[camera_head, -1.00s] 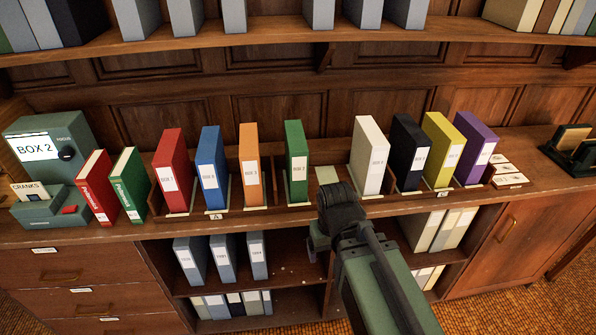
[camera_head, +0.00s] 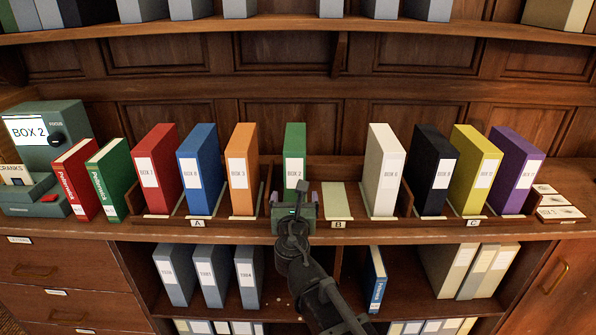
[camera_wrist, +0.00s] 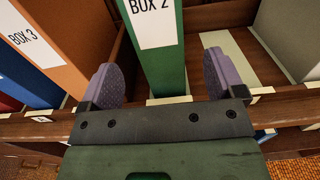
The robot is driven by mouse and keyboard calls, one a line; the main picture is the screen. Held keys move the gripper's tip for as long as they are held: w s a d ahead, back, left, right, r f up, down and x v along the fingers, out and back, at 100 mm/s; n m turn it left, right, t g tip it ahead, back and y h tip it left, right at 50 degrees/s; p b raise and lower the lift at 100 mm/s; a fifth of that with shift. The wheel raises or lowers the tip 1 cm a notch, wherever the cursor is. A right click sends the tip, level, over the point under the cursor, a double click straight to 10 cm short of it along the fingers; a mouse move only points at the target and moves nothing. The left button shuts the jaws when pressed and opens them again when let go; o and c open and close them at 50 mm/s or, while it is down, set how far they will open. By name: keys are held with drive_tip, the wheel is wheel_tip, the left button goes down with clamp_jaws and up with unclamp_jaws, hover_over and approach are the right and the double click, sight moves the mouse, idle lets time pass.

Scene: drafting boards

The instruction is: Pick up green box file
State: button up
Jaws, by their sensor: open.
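The green box file (camera_head: 295,152) labelled BOX 2 stands upright in the wooden rack, between the orange file and an empty slot. It also shows in the wrist view (camera_wrist: 166,70), with its white label at the top. My gripper (camera_head: 295,195) is in front of its lower part in the head view and hides its base there. In the wrist view my gripper (camera_wrist: 160,82) is open, with one purple-grey finger on each side of the file's lower spine.
The orange file (camera_head: 242,168) stands to the left, close to the left finger in the wrist view. The empty slot (camera_head: 336,203) and the white file (camera_head: 383,168) are to the right. Another green binder (camera_head: 113,180) stands farther left. The rack's front lip (camera_wrist: 285,112) runs below.

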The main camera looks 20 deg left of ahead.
sight(295, 182)
drive_tip(key=x, duration=0.8)
drive_tip(key=shift+f, duration=0.15)
drive_tip(key=c, duration=1.5)
wheel_tip(295, 182, up, 20)
drive_tip(key=p, duration=2)
drive_tip(key=s+r+p, duration=0.1)
drive_tip(key=s, duration=0.1)
drive_tip(key=s+d+r+p, duration=0.1)
drive_tip(key=s+r+p, duration=0.1)
drive_tip(key=shift+r, duration=0.15)
